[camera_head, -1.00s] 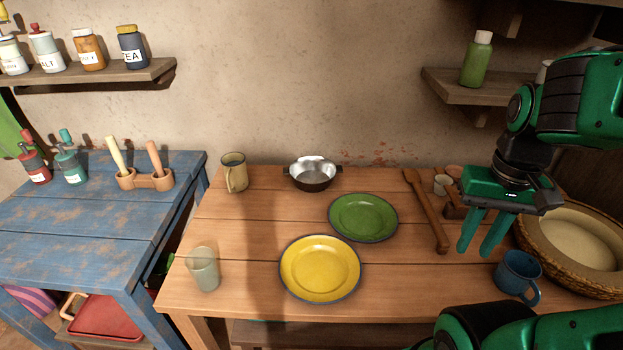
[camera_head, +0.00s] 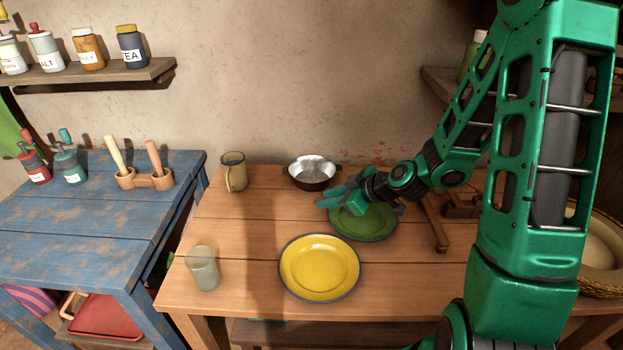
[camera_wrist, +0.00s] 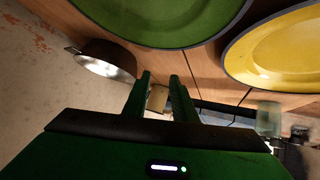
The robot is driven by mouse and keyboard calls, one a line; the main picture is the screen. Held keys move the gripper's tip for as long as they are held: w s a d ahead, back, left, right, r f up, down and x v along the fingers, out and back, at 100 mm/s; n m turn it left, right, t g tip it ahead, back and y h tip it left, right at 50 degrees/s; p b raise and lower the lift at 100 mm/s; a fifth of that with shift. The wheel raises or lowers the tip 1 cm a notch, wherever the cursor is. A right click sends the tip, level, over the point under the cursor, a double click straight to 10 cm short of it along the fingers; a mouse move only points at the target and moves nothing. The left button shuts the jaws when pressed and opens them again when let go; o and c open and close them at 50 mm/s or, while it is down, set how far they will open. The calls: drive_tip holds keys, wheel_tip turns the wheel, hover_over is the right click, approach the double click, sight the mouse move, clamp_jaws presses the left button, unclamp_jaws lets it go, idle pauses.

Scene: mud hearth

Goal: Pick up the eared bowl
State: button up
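The eared bowl (camera_head: 312,172) is a small dark metal bowl with a bright inside and small ears at its rim. It stands upright on the wooden table, near the wall. It also shows in the wrist view (camera_wrist: 104,62), left of the fingers. My gripper (camera_head: 325,198) is just in front of and right of the bowl, above the green plate's left edge, its fingers pointing left. In the wrist view my gripper (camera_wrist: 160,78) has its two fingers apart with nothing held between them. It appears clear of the bowl.
The green plate (camera_head: 368,230) lies under my gripper, and the yellow plate (camera_head: 320,268) lies in front. A clear glass (camera_head: 204,270) stands at the front left. The wooden table (camera_head: 240,225) is bare between mug and glass.

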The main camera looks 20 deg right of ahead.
sight(299, 181)
drive_tip(key=w+t, duration=0.1)
drive_tip(key=w, duration=0.1)
drive_tip(key=w+a+t, duration=0.1)
drive_tip(key=w, duration=0.1)
drive_tip(key=shift+w+r+t, duration=0.15)
drive_tip(key=shift+w+t, duration=0.05)
drive_tip(key=shift+t, duration=0.2)
drive_tip(key=shift+w+d+r+m+t, duration=0.2)
drive_tip(key=shift+w+m+t, duration=0.15)
drive_tip(key=shift+w, duration=0.2)
drive_tip(key=shift+w+a+f, duration=0.1)
drive_tip(key=shift+w+f, duration=0.05)
drive_tip(key=shift+w, duration=0.2)
drive_tip(key=x, duration=1)
clamp_jaws()
